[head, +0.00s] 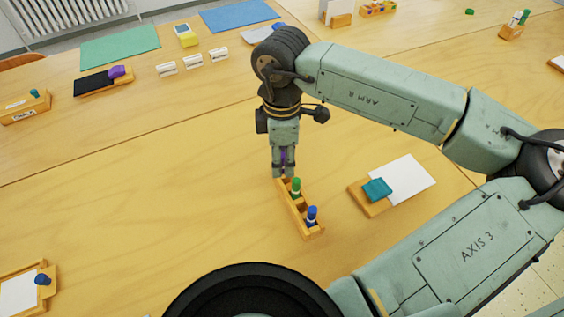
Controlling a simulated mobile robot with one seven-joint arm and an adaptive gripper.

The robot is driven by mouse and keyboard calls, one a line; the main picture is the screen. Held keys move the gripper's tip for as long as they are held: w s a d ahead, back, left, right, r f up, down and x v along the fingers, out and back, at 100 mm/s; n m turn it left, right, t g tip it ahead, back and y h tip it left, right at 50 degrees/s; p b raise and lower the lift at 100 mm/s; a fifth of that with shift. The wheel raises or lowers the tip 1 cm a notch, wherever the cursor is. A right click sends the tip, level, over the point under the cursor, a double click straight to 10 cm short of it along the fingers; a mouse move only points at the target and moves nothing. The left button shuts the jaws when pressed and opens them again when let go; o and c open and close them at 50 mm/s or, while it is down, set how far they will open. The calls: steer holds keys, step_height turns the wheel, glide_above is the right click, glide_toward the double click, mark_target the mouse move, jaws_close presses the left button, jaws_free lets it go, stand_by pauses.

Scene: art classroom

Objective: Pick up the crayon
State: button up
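A small wooden holder (299,222) stands on the table in front of me. A green crayon-like stick (295,187) and a blue one (311,215) stand upright in it. My gripper (284,170) points straight down at the holder's far end. A purple thing (283,156), perhaps a crayon, shows as a thin strip between my fingers. The fingers hide most of it. I cannot tell whether they are pressed on it or only around it, nor whether its lower end is in the holder.
A wooden block with a teal piece (377,189) and white paper (408,177) lie right of the holder. My arm crosses above the right side. The table left of the holder is clear. A card stand with a blue knob (42,280) is at the lower left.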

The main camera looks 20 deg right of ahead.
steer(key=shift+c, duration=0.4)
jaws_close()
step_height(320, 180, up, 18)
steer(key=p, duration=0.5)
